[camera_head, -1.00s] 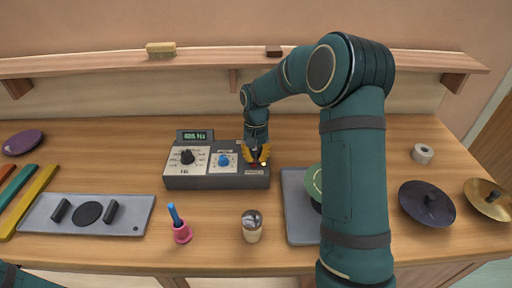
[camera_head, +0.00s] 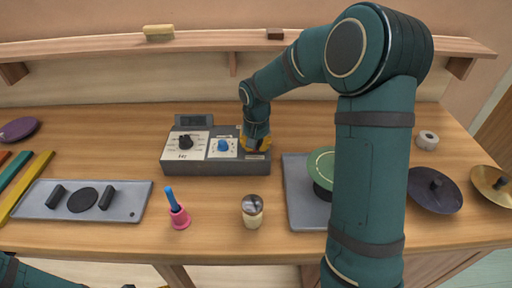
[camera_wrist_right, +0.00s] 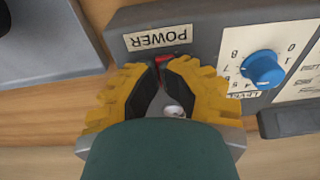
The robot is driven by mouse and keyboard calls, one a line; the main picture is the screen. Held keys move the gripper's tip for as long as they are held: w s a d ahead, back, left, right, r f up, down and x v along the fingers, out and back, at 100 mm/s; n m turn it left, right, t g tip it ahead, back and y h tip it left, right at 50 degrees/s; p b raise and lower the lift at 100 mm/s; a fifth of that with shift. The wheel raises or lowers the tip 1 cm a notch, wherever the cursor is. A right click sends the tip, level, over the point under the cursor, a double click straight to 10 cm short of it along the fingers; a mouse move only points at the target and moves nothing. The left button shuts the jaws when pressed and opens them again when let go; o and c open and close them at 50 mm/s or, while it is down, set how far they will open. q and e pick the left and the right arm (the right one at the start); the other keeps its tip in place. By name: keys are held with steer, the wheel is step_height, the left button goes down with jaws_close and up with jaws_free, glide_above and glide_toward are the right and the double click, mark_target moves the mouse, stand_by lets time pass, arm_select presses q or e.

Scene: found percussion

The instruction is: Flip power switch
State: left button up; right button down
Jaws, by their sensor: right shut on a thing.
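The grey tone generator box (camera_head: 215,168) stands on the bench, and its display (camera_head: 190,121) is dark. Its power switch shows in the right wrist view beside the POWER label (camera_wrist_right: 158,38), with a red part (camera_wrist_right: 163,60) and a pale rounded metal tip (camera_wrist_right: 174,111). My right gripper (camera_head: 257,145) is at the box's right end. In the wrist view its yellow fingers with dark pads (camera_wrist_right: 165,88) close around the switch, with the metal tip between them. The pads hide part of the switch. My left gripper is not in view; only part of my left arm shows at bottom left.
A blue knob (camera_head: 223,146) and a black knob (camera_head: 186,142) sit on the box near the gripper. A grey tray (camera_head: 302,211) with a green disc (camera_head: 322,170) lies to the right. A metal-topped shaker (camera_head: 252,211) and a pink bell-shaped object (camera_head: 180,218) stand in front.

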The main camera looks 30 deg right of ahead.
steer(key=shift+d+f, duration=0.15)
steer(key=shift+f, duration=0.05)
stand_by(0.4)
steer(key=shift+w+d, duration=0.35)
steer(key=shift+w, duration=0.1)
steer(key=shift+w+d+r+p, duration=0.1)
steer(key=shift+r+p, duration=0.4)
steer(key=shift+p, duration=0.2)
steer(key=r+p, duration=0.3)
steer(key=r, duration=0.1)
steer(key=shift+w, duration=0.25)
step_height(320, 180, up, 9)
steer(key=w, duration=0.1)
steer(key=shift+w+d+p, duration=0.2)
steer(key=shift+d+p, duration=0.1)
steer(key=shift+p, duration=0.15)
